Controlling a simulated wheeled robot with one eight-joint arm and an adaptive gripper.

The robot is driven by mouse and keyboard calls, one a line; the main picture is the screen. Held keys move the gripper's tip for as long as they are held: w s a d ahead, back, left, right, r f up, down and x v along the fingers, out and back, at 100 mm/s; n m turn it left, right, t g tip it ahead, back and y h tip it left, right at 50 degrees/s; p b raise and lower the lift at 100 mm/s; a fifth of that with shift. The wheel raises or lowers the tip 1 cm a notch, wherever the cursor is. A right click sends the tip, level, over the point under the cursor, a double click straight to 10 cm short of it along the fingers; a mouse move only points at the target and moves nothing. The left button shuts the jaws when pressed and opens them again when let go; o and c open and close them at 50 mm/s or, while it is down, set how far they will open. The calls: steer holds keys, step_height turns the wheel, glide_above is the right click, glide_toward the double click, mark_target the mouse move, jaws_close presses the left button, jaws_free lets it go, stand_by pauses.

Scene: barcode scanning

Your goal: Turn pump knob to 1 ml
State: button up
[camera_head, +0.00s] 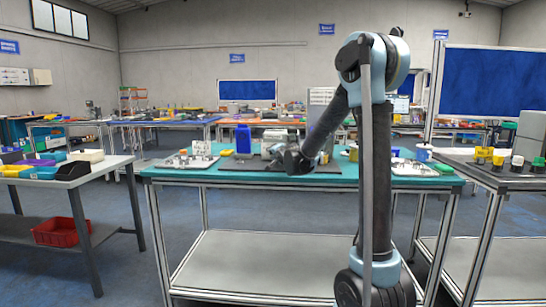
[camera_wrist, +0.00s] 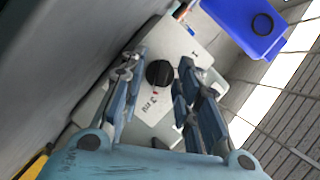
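The pump shows in the wrist view as a pale box with a light panel (camera_wrist: 192,50) carrying printed marks. A round black knob (camera_wrist: 159,73) sits on this panel. My gripper (camera_wrist: 157,75) is open, with one finger on each side of the knob and a visible gap on both sides. I cannot tell how far above the panel the fingertips are. In the head view my gripper (camera_head: 292,160) is low over the teal table (camera_head: 400,183), and the knob is hidden there.
A blue container (camera_wrist: 245,25) stands beside the pump; it also shows in the head view (camera_head: 243,140). A white tray with small items (camera_head: 188,161) lies at the table's left. Side tables with bins (camera_head: 72,170) and coloured containers (camera_head: 498,158) flank the teal table.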

jaws_close()
steer(key=shift+r, duration=0.1)
